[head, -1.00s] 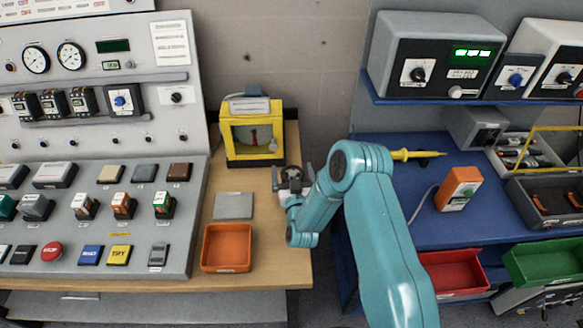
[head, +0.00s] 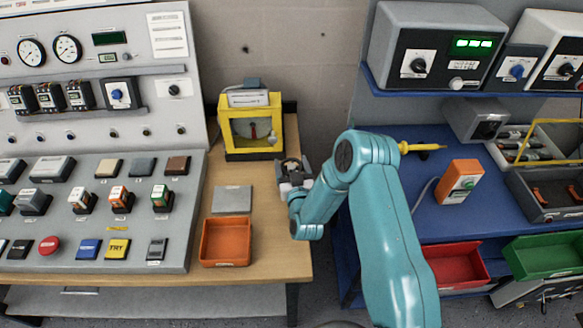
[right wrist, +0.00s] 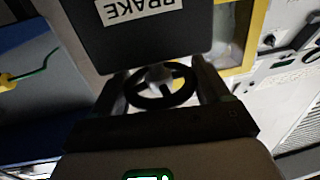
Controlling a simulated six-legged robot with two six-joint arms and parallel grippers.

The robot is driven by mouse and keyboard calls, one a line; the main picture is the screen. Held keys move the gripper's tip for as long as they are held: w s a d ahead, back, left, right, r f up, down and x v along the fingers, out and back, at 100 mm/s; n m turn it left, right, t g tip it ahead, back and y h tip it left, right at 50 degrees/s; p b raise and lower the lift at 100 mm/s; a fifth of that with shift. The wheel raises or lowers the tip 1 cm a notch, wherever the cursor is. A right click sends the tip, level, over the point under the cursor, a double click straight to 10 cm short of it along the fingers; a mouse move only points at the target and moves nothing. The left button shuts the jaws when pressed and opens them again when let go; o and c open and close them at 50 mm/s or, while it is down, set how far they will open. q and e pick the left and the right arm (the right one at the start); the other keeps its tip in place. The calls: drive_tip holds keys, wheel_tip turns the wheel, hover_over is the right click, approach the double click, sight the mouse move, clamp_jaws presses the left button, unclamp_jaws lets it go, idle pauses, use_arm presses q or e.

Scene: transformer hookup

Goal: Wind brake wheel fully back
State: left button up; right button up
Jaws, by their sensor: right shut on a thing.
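The brake wheel (right wrist: 158,102) is a dark spoked ring with a pale hub in the right wrist view. My right gripper (right wrist: 161,88) is shut on it, one finger on each side of the rim. In the head view the same gripper (head: 293,172) is at the table's right edge, and the wheel is mostly hidden there. A dark box with a BRAKE label (right wrist: 138,10) sits just past the wheel. My left gripper is in neither view.
A yellow-framed box (head: 226,139) with a grey disc and red mark inside stands behind my gripper. An orange tray (head: 226,262) and a grey plate (head: 232,199) lie left of it.

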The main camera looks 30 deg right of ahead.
drive_tip(key=n+y+b, duration=0.2)
drive_tip(key=y+b, duration=0.1)
drive_tip(key=b, duration=0.1)
drive_tip(key=n+y+b, duration=0.3)
drive_tip(key=y+b, duration=0.1)
drive_tip(key=n+t+y+b, duration=0.1)
drive_tip(key=n+y+b, duration=0.1)
drive_tip(key=y+b, duration=0.2)
drive_tip(key=shift+d+f+n, duration=0.15)
drive_tip(key=shift+n, duration=0.15)
drive_tip(key=n+y, duration=0.1)
drive_tip(key=y, duration=0.1)
drive_tip(key=n+g+y+b, duration=0.1)
drive_tip(key=y, duration=0.1)
drive_tip(key=shift+r+n+y, duration=0.2)
drive_tip(key=shift+n+y, duration=0.1)
drive_tip(key=shift+n, duration=0.1)
drive_tip(key=n+g+y, duration=0.2)
drive_tip(key=n+g+y+b, duration=0.1)
drive_tip(key=n+g+y, duration=0.1)
drive_tip(key=y, duration=0.1)
drive_tip(key=shift+a, duration=0.2)
drive_tip(key=shift+n+g+y+b, duration=0.6)
drive_tip(key=shift+n+g+y, duration=0.7)
drive_tip(key=shift+g, duration=0.5)
drive_tip(key=shift+a+r+g, duration=0.1)
drive_tip(key=shift+g, duration=0.2)
